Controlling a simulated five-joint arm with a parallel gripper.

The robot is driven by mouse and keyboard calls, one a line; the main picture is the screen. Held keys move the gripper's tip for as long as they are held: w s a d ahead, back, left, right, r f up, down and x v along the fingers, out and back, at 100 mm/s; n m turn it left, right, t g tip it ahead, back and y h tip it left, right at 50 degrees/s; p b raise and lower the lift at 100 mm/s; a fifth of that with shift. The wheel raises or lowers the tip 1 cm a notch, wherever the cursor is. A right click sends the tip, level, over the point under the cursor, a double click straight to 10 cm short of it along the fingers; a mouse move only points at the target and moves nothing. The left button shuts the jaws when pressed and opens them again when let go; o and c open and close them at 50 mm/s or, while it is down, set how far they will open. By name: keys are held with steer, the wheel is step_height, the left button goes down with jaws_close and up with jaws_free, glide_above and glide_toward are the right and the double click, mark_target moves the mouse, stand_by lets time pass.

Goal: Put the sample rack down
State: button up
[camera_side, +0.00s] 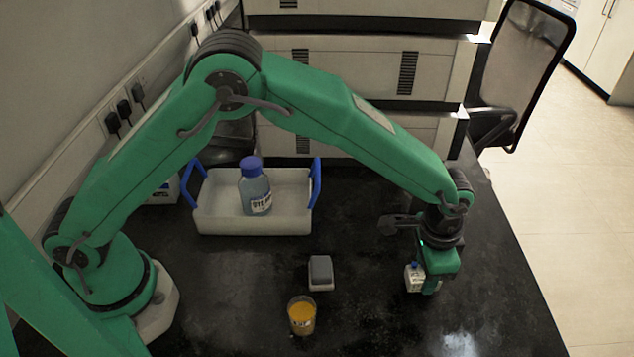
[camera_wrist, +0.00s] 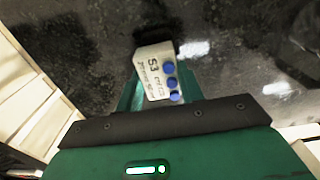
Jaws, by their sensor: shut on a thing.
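The sample rack (camera_side: 414,277) is a small white block with printed text and blue caps. It is at the right of the black bench in the side view. The wrist view shows it upside-on from above, with its lettering and three blue caps (camera_wrist: 170,82). My gripper (camera_side: 426,284) points down and is shut on the rack. In the wrist view, the green fingers of my gripper (camera_wrist: 160,92) sit on both sides of it, partly hidden behind it. The rack is at or just above the bench top; I cannot tell whether it touches.
A white tray (camera_side: 222,224) with blue handles holds a blue-capped bottle (camera_side: 255,189). A small grey-topped block (camera_side: 320,272) and a beaker of orange liquid (camera_side: 301,315) stand mid-bench. Stacked instruments (camera_side: 350,72) line the back. Bench around the rack is clear; its right edge is near.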

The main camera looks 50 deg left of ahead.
steer(key=shift+f, duration=0.75)
steer(key=shift+f, duration=0.1)
steer(key=o, duration=1)
step_height(320, 180, up, 12)
steer(key=shift+s+a+r, duration=0.1)
steer(key=shift+a+r, duration=0.05)
steer(key=shift+r, duration=0.05)
